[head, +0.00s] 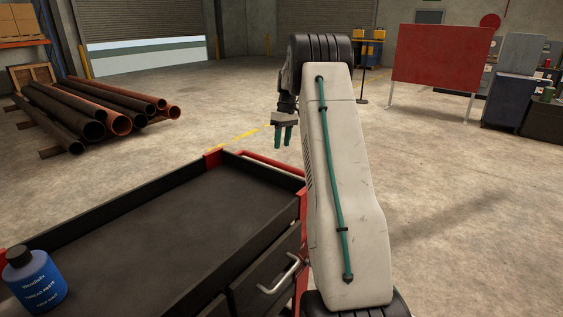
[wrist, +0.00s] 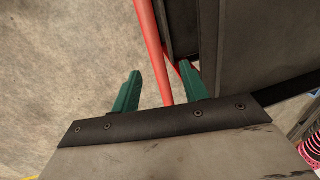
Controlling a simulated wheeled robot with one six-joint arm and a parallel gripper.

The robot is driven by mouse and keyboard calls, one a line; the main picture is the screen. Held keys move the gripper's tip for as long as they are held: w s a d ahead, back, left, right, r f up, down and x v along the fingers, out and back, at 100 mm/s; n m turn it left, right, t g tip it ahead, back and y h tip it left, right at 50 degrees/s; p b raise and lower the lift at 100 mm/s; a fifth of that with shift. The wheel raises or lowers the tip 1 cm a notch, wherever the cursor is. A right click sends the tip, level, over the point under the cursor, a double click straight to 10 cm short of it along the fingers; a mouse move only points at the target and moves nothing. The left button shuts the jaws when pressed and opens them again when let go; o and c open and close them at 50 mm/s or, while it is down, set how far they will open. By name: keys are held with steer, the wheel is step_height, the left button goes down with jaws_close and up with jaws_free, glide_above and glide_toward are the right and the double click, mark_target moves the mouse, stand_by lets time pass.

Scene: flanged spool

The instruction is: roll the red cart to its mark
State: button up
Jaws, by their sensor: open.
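The red cart (head: 213,159) stands in front of me, with a dark top tray, red corner posts and a drawer with a metal pull. Its red push bar (head: 270,165) runs along the far end, partly hidden by my arm. My gripper (head: 283,146) is open, green fingers pointing down, and appears above the bar. In the wrist view the red bar (wrist: 150,45) passes between the fingers of my gripper (wrist: 160,68); it does not look gripped, and I cannot tell the height gap. A yellow floor line (head: 238,133) shows beyond the cart, partly hidden by my gripper.
A blue bottle (head: 36,280) stands on the cart's near left corner. Dark and rusty pipes (head: 100,108) lie on the floor at left. A red panel on legs (head: 440,58) and workshop cabinets stand at the back right. The floor beyond the cart is open.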

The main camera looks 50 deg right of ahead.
steer(key=f, duration=0.8)
steer(key=shift+s+a+f, duration=0.1)
steer(key=shift+a+f, duration=0.05)
steer(key=shift+a, duration=0.25)
jaws_close()
